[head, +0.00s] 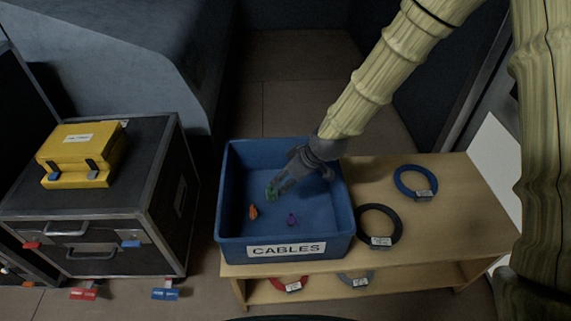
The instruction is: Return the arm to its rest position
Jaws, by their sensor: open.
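My gripper (281,187) is open and reaches down into the blue bin labelled CABLES (229,190). My arm comes in from the upper right, over the bin's right rear side. A small green thing (271,192) shows at the fingertips; I cannot tell whether it is apart from them. In the bin lie a small orange thing (253,212) and a small purple thing (292,220), both in front of the gripper. The bin floor behind the gripper is partly hidden.
The bin stands on the left of a wooden shelf unit (450,190). A black cable coil (379,226) and a blue coil (415,182) lie right of it. A red coil (289,284) and a grey coil (355,278) are below. A yellow case (82,153) sits on a black flight case (160,165).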

